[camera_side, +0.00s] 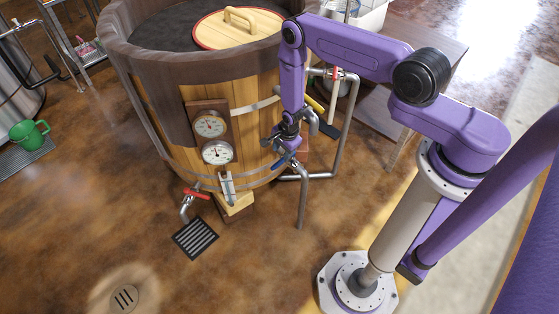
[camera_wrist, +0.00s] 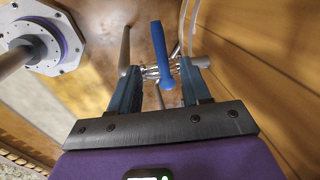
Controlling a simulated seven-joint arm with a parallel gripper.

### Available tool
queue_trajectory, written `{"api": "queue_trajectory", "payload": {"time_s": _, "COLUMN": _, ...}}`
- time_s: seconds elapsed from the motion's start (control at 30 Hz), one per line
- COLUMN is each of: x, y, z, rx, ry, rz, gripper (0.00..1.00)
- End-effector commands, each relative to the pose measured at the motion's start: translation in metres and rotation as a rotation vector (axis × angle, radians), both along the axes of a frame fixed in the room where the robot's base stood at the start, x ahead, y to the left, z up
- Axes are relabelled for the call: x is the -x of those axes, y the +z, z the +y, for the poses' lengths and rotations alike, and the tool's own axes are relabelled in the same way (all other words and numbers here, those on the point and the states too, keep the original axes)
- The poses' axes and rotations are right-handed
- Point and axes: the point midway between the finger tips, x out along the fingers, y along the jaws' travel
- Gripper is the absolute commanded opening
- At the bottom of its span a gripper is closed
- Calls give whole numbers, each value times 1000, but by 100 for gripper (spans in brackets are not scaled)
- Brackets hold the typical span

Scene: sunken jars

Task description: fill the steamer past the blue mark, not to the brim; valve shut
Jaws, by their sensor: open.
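The steamer (camera_side: 165,120) is a large wooden tub with metal hoops, two dials and a round wooden lid (camera_side: 238,27) on its dark top. A small upright gauge (camera_side: 227,188) is low on its front; I cannot make out a blue mark or water level. A blue valve lever (camera_side: 284,159) is on the pipe at the tub's right side. My gripper (camera_side: 280,142) is open right at this valve. In the wrist view, the blue lever (camera_wrist: 161,55) stands between the two spread fingers (camera_wrist: 165,72). I cannot tell whether this valve is open or shut.
A red-handled tap (camera_side: 196,194) is low on the tub's front, above a floor grate (camera_side: 195,239). A bent metal pipe (camera_side: 346,125) with a red valve handle (camera_side: 334,73) rises right of my gripper. The front floor is clear.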

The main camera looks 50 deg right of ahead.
Motion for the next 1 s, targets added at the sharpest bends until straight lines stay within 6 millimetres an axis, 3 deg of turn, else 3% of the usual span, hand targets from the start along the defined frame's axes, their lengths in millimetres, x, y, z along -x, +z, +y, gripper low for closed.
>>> {"api": "queue_trajectory", "payload": {"time_s": 0.6, "x": -12, "y": -60, "z": -1, "rx": 0, "ry": 0, "rz": -1, "gripper": 47}}
{"api": "queue_trajectory", "payload": {"time_s": 1.0, "x": -15, "y": -73, "z": -1, "rx": 0, "ry": 0, "rz": -1, "gripper": 47}}
